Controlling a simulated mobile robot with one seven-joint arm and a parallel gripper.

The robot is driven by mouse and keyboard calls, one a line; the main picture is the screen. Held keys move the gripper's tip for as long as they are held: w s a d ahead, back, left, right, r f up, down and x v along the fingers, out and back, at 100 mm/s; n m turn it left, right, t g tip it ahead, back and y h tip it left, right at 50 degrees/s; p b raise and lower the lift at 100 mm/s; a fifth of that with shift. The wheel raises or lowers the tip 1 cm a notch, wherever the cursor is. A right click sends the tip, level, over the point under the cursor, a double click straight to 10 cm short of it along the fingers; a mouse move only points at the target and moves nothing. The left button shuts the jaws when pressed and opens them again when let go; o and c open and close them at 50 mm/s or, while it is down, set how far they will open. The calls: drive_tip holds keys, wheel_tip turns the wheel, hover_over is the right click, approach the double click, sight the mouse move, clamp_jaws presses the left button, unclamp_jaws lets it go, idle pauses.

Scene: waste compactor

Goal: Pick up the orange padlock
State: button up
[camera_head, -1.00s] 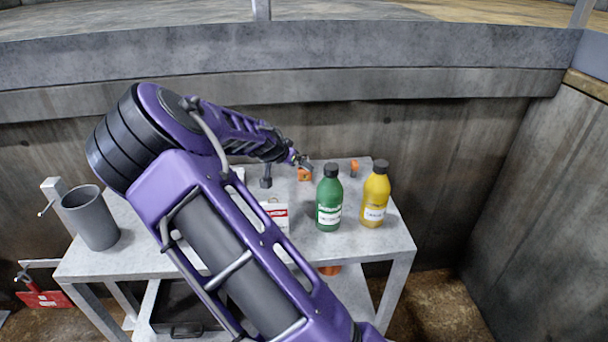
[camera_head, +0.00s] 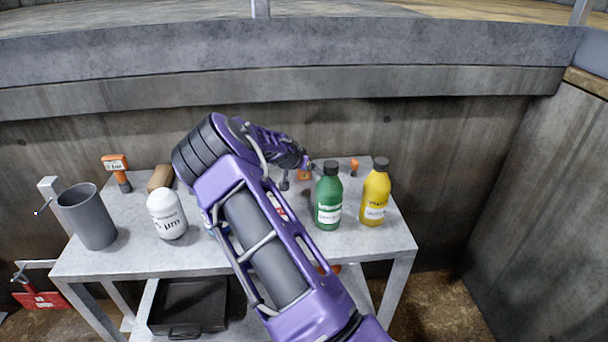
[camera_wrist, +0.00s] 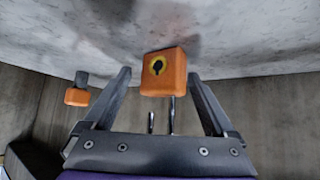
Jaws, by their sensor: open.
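The orange padlock (camera_wrist: 163,74) shows in the wrist view as an orange block with a black keyhole ringed in yellow, with thin metal rods by it. It lies between the two finger ends of my gripper (camera_wrist: 160,76), which is open, with a gap visible on both sides. In the head view the padlock (camera_head: 304,175) is a small orange shape at the back of the table, left of the green bottle. My gripper (camera_head: 307,163) is right at it there and partly hides it.
A green bottle (camera_head: 329,200) and a yellow bottle (camera_head: 375,195) stand close by on the right. A second orange item (camera_head: 354,167) is at the table's back; an orange item (camera_wrist: 76,96) shows left in the wrist view. A white bottle (camera_head: 167,215) and grey cup (camera_head: 88,216) stand left.

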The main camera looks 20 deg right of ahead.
clamp_jaws()
idle(0.4)
drive_tip(key=shift+r, duration=0.1)
